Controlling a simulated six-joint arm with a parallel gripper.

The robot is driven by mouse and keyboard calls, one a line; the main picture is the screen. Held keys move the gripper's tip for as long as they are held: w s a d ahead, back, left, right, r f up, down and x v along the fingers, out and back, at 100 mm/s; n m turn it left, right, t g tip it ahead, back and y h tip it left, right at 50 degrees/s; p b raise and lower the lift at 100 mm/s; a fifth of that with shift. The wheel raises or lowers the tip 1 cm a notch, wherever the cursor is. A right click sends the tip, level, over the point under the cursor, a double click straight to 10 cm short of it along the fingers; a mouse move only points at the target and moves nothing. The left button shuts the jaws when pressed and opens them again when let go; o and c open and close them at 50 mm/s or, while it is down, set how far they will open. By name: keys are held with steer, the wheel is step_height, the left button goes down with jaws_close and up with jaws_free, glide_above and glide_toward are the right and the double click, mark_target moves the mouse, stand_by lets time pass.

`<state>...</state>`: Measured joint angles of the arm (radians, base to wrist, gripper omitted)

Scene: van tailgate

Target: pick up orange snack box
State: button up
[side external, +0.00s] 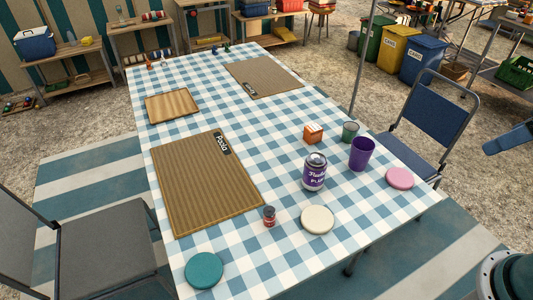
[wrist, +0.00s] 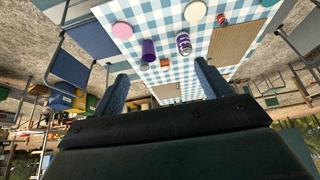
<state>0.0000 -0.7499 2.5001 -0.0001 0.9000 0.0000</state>
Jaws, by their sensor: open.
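The small orange snack box (side external: 313,134) stands on the checkered tablecloth (side external: 285,190), left of a dark green cup (side external: 350,131) and behind a purple can (side external: 314,172). In the wrist view, which is upside down, the orange snack box (wrist: 164,63) looks small and far off between the fingers. My gripper (wrist: 163,82) is open and empty, with its two blue fingers wide apart. It is well away from the box, with nothing between the fingers. I cannot clearly make out the whole gripper in the side external view.
A purple cup (side external: 362,153), pink disc (side external: 399,178), cream disc (side external: 317,220), small red jar (side external: 269,216) and teal disc (side external: 203,270) are on the table. A brown mat (side external: 205,185) lies left. Folding chairs (side external: 432,110) flank the table. Free cloth lies left of the box.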

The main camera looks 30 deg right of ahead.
steer(key=shift+w, duration=0.1)
steer(key=g, duration=0.1)
glide_above(315, 127)
steer(key=s, duration=0.5)
step_height(315, 127, down, 25)
steer(key=shift+r, duration=0.2)
steer(key=shift+x, duration=4.25)
